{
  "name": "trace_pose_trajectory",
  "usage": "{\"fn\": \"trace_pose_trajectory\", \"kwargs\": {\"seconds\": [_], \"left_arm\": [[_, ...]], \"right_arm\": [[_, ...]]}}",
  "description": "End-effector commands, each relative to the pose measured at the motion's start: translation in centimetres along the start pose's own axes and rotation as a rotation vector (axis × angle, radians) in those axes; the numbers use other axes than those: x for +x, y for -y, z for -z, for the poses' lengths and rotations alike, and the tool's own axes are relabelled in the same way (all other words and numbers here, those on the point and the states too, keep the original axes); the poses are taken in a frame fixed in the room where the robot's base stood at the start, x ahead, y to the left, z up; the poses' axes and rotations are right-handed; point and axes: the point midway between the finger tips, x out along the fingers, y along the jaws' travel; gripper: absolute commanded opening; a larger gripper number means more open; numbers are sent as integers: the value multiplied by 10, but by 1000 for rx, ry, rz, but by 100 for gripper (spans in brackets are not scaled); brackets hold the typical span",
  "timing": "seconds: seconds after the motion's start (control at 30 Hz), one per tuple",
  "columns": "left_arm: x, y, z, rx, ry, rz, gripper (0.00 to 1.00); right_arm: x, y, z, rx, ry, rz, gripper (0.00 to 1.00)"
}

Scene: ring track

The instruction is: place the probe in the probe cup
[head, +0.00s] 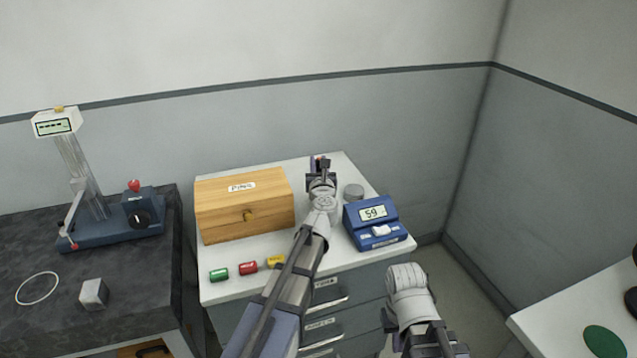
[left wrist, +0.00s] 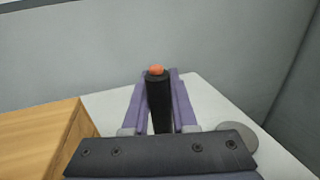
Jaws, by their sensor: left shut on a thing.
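The probe (left wrist: 158,103), a black rod with an orange tip, stands between the purple fingers of my left gripper (left wrist: 158,100) in the left wrist view. In the head view my left gripper (head: 320,172) is shut on it over the back of the white cabinet top, and the arm hides most of the probe. A low round grey piece (head: 353,192), also in the left wrist view (left wrist: 238,136), stands right of the gripper, apart from it. I cannot tell whether it is the probe cup. My right gripper (head: 432,345) is low at the bottom edge; its fingers are unclear.
A wooden box (head: 245,205) stands left on the white top (head: 232,290). A blue meter (head: 371,223) reading 59 stands at the right. Green (head: 219,275), red (head: 248,268) and yellow (head: 276,261) cylinders lie at the front. A dark bench (head: 130,270) is further left.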

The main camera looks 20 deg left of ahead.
Motion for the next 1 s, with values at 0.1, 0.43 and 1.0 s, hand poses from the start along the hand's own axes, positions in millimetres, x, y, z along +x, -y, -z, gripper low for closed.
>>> {"fn": "trace_pose_trajectory", "kwargs": {"seconds": [0.1, 0.43, 1.0], "left_arm": [[0, 0, 0, 0, 0, 0, 0], [0, 0, 35, 0, 0, 0, 0], [0, 0, 39, 0, 0, 0, 34]], "right_arm": [[0, 0, 0, 0, 0, 0, 0], [34, 3, 2, 0, 0, 0, 0], [39, 4, 2, 0, 0, 0, 0]]}}
